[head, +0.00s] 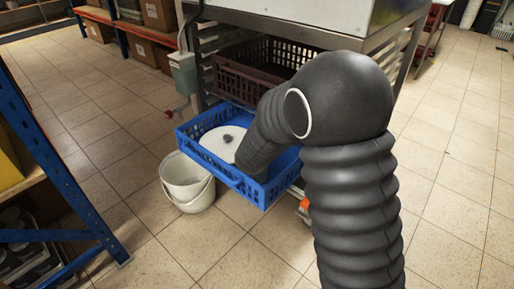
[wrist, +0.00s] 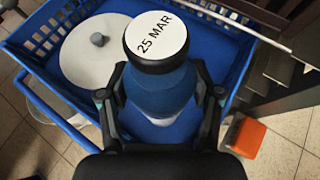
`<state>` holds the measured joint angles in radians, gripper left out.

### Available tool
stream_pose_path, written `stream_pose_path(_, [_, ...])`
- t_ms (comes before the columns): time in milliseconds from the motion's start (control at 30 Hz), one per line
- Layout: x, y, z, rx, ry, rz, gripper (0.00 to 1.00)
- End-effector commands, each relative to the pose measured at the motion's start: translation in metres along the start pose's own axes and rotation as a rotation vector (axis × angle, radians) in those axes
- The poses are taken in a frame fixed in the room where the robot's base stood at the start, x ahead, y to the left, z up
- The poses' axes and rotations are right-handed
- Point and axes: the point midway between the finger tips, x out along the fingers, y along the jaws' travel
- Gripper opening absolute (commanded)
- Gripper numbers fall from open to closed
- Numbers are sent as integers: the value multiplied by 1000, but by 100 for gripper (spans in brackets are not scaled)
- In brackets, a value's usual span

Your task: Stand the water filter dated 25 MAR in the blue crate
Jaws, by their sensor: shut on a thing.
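The water filter (wrist: 165,92) is a blue cylinder with a black collar and a white round top reading "25 MAR". My gripper (wrist: 160,98) is shut on it, one finger on each side, with its labelled top toward the wrist camera. The blue crate (head: 240,183) is slatted and sits low on the rack; it also shows in the wrist view (wrist: 35,38). The filter appears over or inside the crate; I cannot tell whether its base touches the floor. My arm hides the gripper and filter in the head view.
A white round lid with a grey knob (head: 218,143) takes up the crate's left part. A dark brown crate (head: 245,75) stands on the rack above and behind. A white bucket (head: 187,182) is on the floor at left. An orange object (wrist: 245,137) is beside the crate.

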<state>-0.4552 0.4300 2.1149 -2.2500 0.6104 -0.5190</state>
Motion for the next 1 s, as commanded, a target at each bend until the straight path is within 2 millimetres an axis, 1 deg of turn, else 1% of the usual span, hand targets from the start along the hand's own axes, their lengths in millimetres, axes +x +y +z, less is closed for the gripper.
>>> stream_pose_path(33, [4, 1, -8, -4, 1, 0, 0])
stream_pose_path(167, [10, 1, -19, -3, -1, 1, 0])
stream_pose_path(600, [12, 2, -23, -2, -3, 3, 0])
stream_pose_path(633, [12, 2, -24, -2, 1, 3, 72])
stream_pose_path(667, [12, 2, -23, -3, 1, 3, 79])
stream_pose_path(700, [12, 2, -23, -3, 1, 3, 89])
stream_pose_path(1000, [12, 2, -23, -3, 1, 3, 89])
